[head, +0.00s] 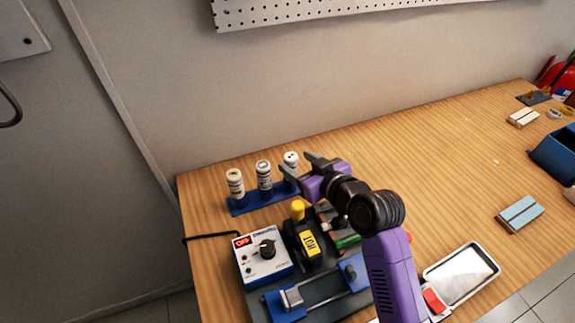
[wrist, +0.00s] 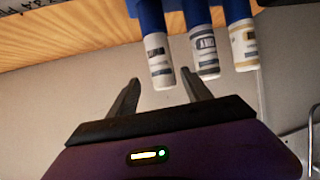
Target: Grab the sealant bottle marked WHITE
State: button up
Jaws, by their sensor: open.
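Three white sealant bottles stand in a row in a blue rack (head: 245,207) at the table's back left. They are the left bottle (head: 235,183), the middle bottle (head: 264,175) and the right bottle (head: 291,159). I cannot read which label says WHITE. My gripper (head: 296,162) is open and empty, close to the right bottle. The wrist view is upside down. There the right bottle (wrist: 158,60) lies ahead between the open fingertips (wrist: 161,78). The middle bottle (wrist: 204,55) and the left bottle (wrist: 243,48), with a yellowish label, are beside it.
A control box (head: 263,258) with a red OFF display and a black and yellow tool (head: 306,243) stand in front of the rack. A blue clamp fixture (head: 318,291) lies nearer. A metal tray (head: 464,275) is at right. The wall rises behind the table (head: 420,160).

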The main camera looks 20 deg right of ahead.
jog(key=shift+a+f+p+x, duration=0.15)
jog(key=shift+p+x, duration=0.25)
jog(key=shift+x, duration=1.15)
jog(key=shift+a+f+p+x, duration=0.15)
jog(key=shift+p+x, duration=0.25)
jog(key=shift+x, duration=1.2)
jog(key=shift+s, duration=0.25)
grip_shut()
